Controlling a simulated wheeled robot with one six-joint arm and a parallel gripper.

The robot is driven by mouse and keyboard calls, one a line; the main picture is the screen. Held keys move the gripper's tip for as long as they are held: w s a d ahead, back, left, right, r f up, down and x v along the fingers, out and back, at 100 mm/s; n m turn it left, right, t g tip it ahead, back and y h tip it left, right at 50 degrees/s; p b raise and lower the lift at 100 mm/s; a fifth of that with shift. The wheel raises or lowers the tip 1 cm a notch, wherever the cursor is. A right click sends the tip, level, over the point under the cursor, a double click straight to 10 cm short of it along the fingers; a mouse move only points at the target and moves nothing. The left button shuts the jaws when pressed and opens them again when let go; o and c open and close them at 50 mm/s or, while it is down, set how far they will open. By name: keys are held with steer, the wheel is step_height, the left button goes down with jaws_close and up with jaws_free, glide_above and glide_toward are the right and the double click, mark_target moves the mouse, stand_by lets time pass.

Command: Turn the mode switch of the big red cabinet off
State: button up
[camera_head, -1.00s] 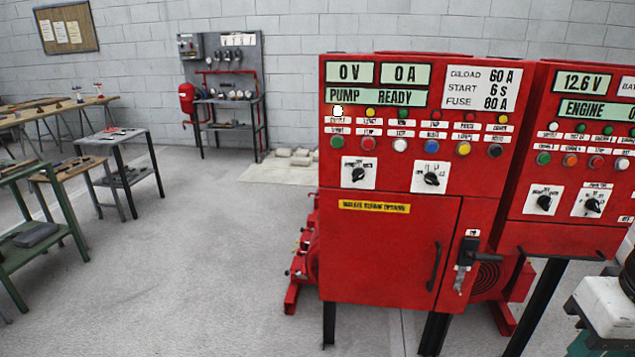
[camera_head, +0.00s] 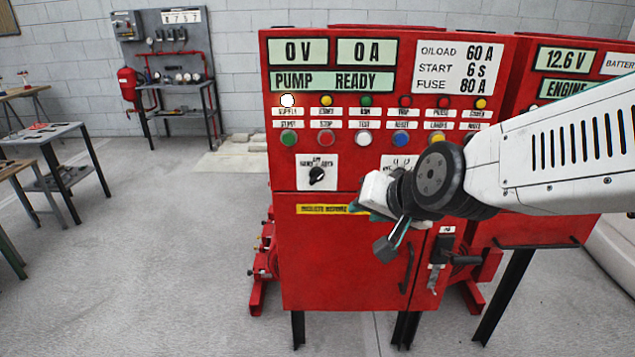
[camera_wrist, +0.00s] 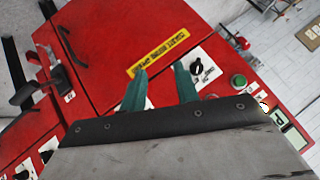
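The big red cabinet (camera_head: 340,250) stands in front of me, its display reading PUMP READY. A black rotary knob on a white plate (camera_head: 317,174) is in clear view at its left; its small labels are hard to read. A second white switch plate (camera_head: 395,162) is mostly hidden behind my arm. My gripper (camera_head: 358,207) is in front of the panel, right of and below the left knob, apart from it. In the wrist view, the teal fingers of my gripper (camera_wrist: 160,84) are spread and empty. The left knob (camera_wrist: 197,68) shows just beyond the right-hand fingertip.
Lamps and push buttons (camera_head: 289,137) run in rows above the switches. A door handle (camera_head: 407,268) and a black isolator lever (camera_head: 455,258) are below. Another red cabinet (camera_head: 545,232) stands close on the right. The floor at left is open, with work tables (camera_head: 45,132) beyond.

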mark_target(317, 180)
steer(key=w+a+f+m+t+h, duration=0.2)
steer(key=w+a+m+t+h, duration=0.3)
steer(key=a+m+t, duration=0.3)
steer(key=shift+n+t, duration=0.5)
steer(key=shift+t, duration=0.1)
steer(key=w, duration=0.5)
steer(key=w+a, duration=0.1)
steer(key=w, duration=0.2)
steer(key=shift+c, duration=0.3)
jaws_close()
